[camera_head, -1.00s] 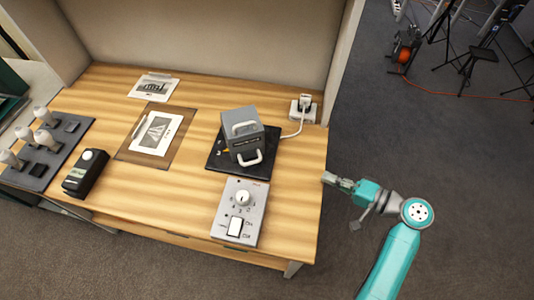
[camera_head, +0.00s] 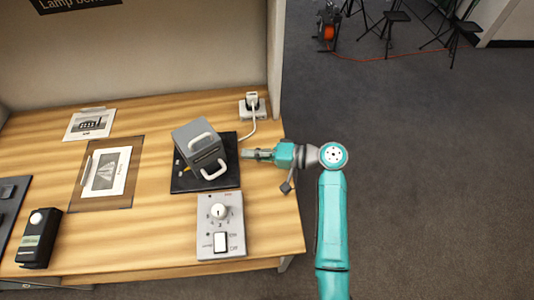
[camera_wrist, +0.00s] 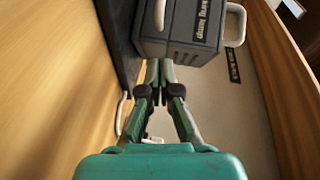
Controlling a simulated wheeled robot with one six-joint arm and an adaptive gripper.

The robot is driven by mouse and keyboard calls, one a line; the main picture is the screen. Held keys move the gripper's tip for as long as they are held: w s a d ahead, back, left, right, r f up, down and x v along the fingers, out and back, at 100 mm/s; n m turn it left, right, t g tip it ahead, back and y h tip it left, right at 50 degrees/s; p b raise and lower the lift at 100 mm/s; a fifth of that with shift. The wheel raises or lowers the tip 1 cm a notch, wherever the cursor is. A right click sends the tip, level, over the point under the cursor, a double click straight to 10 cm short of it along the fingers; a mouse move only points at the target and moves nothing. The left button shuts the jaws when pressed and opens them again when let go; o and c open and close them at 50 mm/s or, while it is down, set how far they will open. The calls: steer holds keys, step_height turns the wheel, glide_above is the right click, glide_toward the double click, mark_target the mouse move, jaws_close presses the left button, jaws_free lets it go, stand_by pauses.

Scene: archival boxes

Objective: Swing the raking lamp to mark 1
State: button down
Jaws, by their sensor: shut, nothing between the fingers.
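The raking lamp (camera_head: 197,143) is a grey box with a white handle on top and another at its front. It stands on a dark square base plate (camera_head: 187,183) on the bench, with a yellow pointer at its left side. The mark numbers are mostly hidden by the lamp or too small to read. In the wrist view the lamp (camera_wrist: 183,27) fills the top, just beyond my fingertips. My gripper (camera_head: 246,155) is shut and empty, to the right of the lamp, beside the plate's right edge. Its closed fingers (camera_wrist: 160,65) show in the wrist view; contact with the lamp cannot be told.
A control box (camera_head: 221,240) with a dial and switch stands in front of the plate. A power socket (camera_head: 252,107) with a white cable is behind my gripper. Prints (camera_head: 106,172) and a black meter (camera_head: 40,240) lie left. A wall panel (camera_head: 277,60) rises at the bench's back right.

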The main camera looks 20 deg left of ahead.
mark_target(216, 176)
steer(key=shift+s+a+f, duration=0.2)
steer(key=shift+s+a, duration=0.45)
steer(key=shift+s, duration=0.25)
steer(key=shift+s+a+f, duration=0.2)
steer(key=shift+s+a, duration=0.4)
steer(key=shift+s, duration=0.3)
steer(key=shift+s+t, duration=0.2)
steer(key=shift+t, duration=0.1)
steer(key=shift+s+f+m+t, duration=0.1)
steer(key=shift+s+m+t, duration=0.5)
steer(key=shift+m+t, duration=0.1)
steer(key=shift+s+m+t+y, duration=0.3)
steer(key=shift+s+m+t, duration=0.6)
steer(key=shift+t, duration=0.4)
steer(key=shift+s+a, duration=0.2)
steer(key=shift+s, duration=0.25)
steer(key=shift+s+a, duration=0.2)
steer(key=shift+s, duration=0.25)
steer(key=shift+s+a, duration=0.1)
steer(key=shift+s, duration=0.2)
